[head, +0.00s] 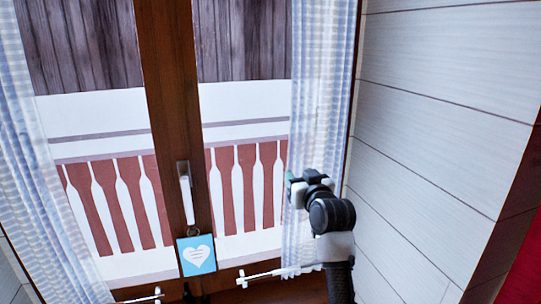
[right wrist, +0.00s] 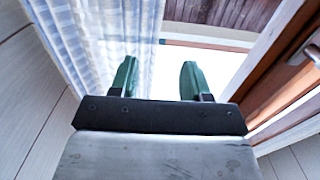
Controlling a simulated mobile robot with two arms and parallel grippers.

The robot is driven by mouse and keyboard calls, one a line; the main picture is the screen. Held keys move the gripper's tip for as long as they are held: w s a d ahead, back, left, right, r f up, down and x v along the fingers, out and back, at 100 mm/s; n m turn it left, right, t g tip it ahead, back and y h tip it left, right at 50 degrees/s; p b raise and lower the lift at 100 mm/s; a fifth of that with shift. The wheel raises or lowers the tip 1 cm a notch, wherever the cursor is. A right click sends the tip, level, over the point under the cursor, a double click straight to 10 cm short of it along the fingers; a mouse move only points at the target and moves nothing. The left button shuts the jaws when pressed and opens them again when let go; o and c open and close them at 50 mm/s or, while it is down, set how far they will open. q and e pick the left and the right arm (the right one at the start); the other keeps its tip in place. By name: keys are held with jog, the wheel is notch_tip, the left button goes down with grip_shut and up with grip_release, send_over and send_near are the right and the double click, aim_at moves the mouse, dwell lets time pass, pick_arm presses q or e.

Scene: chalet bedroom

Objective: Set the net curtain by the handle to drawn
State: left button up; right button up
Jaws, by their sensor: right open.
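The net curtain hangs in two pale blue-and-white checked panels at the sides of the glazed door, a left panel (head: 55,190) and a right panel (head: 318,80). Bare glass shows between them. A white door handle (head: 185,195) sits on the brown middle frame. My right gripper (head: 291,180) is in front of the right panel's lower inner edge. In the right wrist view its green fingers (right wrist: 157,80) are apart, with the right panel (right wrist: 95,35) behind the left finger and partly in the gap. Contact with the cloth cannot be told. My left gripper is out of view.
A blue tag with a white heart (head: 197,257) hangs below the door handle. Thin white rods (head: 268,274) show low by the curtain panels. A pale plank wall (head: 440,110) stands close on the right of my right arm. Outside is a red-and-white balcony railing.

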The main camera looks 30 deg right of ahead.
aim_at(287, 163)
jog(key=p+x, duration=0.3)
jog(key=x, duration=0.7)
jog(key=shift+c, duration=0.5)
grip_shut()
